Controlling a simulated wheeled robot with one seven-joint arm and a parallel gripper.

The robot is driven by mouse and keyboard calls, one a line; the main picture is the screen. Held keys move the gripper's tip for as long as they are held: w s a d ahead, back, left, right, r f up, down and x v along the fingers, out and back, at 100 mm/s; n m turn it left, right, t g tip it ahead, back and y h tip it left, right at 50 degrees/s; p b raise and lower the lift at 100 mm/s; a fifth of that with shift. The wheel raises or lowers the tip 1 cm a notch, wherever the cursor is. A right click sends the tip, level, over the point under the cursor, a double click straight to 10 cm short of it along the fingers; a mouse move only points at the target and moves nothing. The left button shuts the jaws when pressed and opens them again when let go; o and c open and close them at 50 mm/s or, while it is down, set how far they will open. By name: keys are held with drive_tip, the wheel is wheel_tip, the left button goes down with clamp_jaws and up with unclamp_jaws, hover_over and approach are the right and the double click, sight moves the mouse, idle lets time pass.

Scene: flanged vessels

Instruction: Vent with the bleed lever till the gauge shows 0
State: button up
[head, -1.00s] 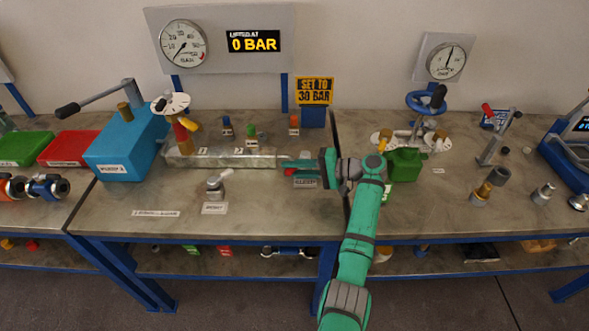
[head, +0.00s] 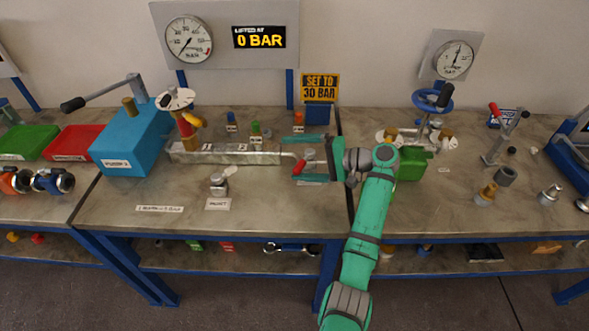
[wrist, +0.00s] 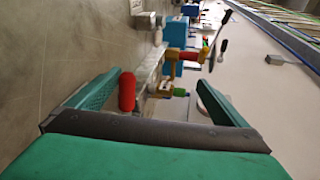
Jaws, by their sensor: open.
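The bleed lever (head: 299,167) has a red handle and sits at the right end of the grey metal block (head: 225,154). My gripper (head: 287,158) is open, its green fingers spread on either side of the handle. In the wrist view the red handle (wrist: 127,91) stands between the fingers, nearer the left one, with no visible grip on it. The large round gauge (head: 189,38) on the back panel has its needle at the lower left, near the low end; the exact reading is too small to tell. The display (head: 259,37) beside it reads "LIFTED AT 0 BAR".
A yellow sign (head: 320,87) says "SET TO 30 BAR". A blue pump box (head: 130,140) stands left of the block. A green box (head: 413,164) and a blue handwheel (head: 431,98) are right of my gripper. The front of the bench is mostly clear.

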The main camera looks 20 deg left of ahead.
drive_tip(key=s+r, duration=0.2)
drive_tip(key=r, duration=0.1)
drive_tip(key=s+r, duration=0.1)
drive_tip(key=shift+s+d+r, duration=0.2)
drive_tip(key=shift+s+d, duration=0.05)
drive_tip(key=shift+d, duration=0.1)
drive_tip(key=shift+c, duration=0.2)
drive_tip(key=shift+s+d+r, duration=0.25)
drive_tip(key=shift+s+r, duration=0.2)
drive_tip(key=shift+s, duration=0.3)
drive_tip(key=c, duration=1)
drive_tip(key=s, duration=0.2)
drive_tip(key=s+d+r, duration=0.1)
drive_tip(key=s, duration=0.1)
drive_tip(key=s+d+r, duration=0.1)
drive_tip(key=s, duration=0.1)
drive_tip(key=shift+s+r, duration=0.25)
drive_tip(key=shift+s, duration=0.1)
drive_tip(key=shift+a, duration=0.1)
